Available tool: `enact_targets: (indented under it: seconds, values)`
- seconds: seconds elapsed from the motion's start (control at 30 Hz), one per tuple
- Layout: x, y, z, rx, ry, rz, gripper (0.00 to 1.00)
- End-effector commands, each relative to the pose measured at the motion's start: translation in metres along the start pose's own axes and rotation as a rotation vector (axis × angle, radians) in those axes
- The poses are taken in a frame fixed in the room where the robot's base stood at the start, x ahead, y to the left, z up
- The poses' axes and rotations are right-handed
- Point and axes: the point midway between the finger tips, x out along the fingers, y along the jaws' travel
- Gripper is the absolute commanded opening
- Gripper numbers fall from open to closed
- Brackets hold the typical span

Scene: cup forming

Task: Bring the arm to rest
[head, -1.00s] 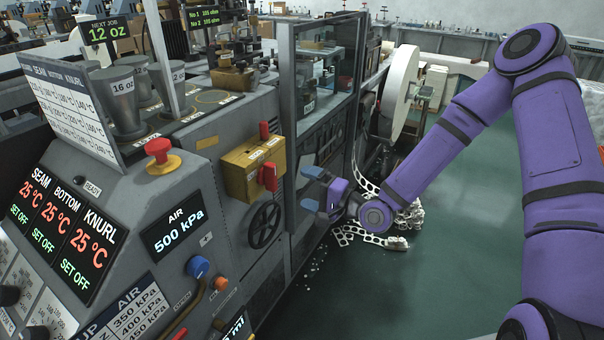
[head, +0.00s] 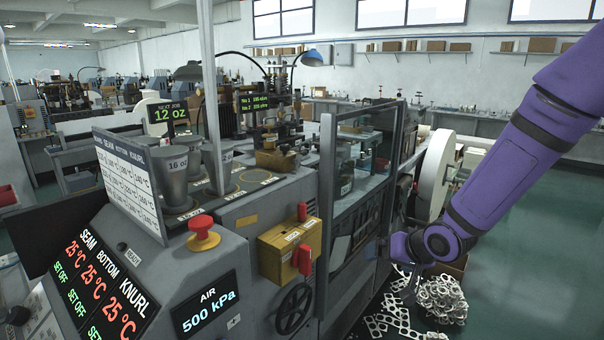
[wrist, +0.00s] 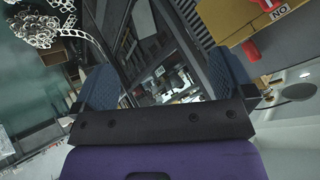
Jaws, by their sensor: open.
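My purple arm (head: 515,160) reaches in from the right in the head view and bends down to its wrist beside the machine. My gripper (wrist: 162,85) shows in the wrist view with its two blue-grey fingers spread wide and nothing between them. In the head view the gripper (head: 375,248) is in front of the machine's glazed section, right of the yellow switch box, and its fingers are hard to make out there. I cannot tell the exact gap between gripper and machine.
The grey machine (head: 250,215) fills the left and middle, with a yellow switch box (head: 290,250), a black handwheel (head: 294,308) and a red button (head: 203,232) jutting out. Scrap strip (head: 440,298) is heaped on the floor. The green floor (head: 530,250) at right is clear.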

Motion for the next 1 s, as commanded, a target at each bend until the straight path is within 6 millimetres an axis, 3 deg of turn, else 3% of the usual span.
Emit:
enact_targets:
  seconds: [0.23,0.53,0.77,1.0]
  values:
    - [-0.069,0.01,-0.021,-0.116,-0.002,0.217,1.0]
    - [-0.163,0.011,-0.025,-0.17,-0.03,0.406,1.0]
    - [-0.236,0.004,-0.009,-0.168,-0.068,0.478,1.0]
    - [-0.306,-0.008,0.023,-0.152,-0.119,0.476,1.0]
